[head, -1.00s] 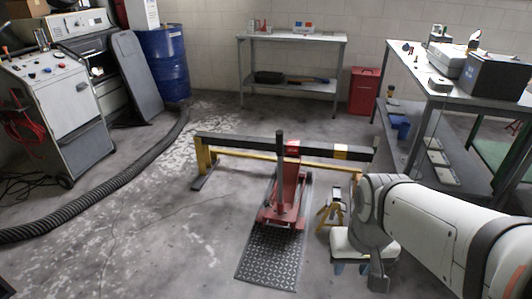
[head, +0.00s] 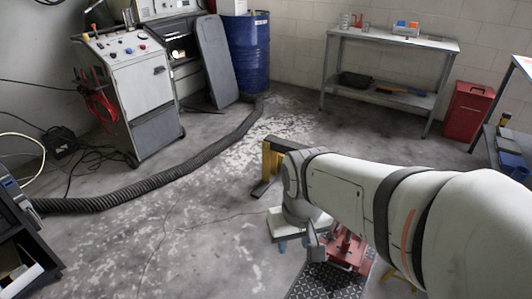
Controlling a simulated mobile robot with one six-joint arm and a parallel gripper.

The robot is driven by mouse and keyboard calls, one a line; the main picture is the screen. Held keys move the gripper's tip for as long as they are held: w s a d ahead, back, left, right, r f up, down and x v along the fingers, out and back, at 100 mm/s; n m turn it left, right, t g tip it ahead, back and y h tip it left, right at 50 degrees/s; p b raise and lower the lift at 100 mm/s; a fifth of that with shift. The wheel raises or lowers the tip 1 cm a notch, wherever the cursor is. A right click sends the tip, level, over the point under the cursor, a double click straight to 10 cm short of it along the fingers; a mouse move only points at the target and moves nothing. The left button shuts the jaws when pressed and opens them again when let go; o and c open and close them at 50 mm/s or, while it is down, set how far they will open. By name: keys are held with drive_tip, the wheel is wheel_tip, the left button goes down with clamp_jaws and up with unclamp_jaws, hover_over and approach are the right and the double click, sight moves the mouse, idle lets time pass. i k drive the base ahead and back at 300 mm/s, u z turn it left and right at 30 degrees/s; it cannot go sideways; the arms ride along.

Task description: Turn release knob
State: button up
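No release knob can be made out for certain. The red floor jack (head: 348,250) is at the lower middle right, on a dark tread plate (head: 325,284). My arm covers its upper part and its handle. My gripper (head: 294,245) is at the end of my arm, left of the jack in the picture, with a white body and bluish fingertips pointing down. The fingertips stand apart, and nothing shows between them. Small knobs show on the panel of the grey wheeled machine (head: 145,85) at the upper left, far from my gripper.
A black corrugated hose (head: 150,198) curves across the floor at left. A yellow frame post (head: 268,160) stands behind my gripper. A blue drum (head: 248,55), a metal bench (head: 392,38) and a red bin (head: 467,112) are at the back. Floor left of my gripper is clear.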

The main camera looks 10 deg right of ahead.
sight(330, 235)
drive_tip(key=i, duration=1.2)
drive_tip(key=z, duration=0.5)
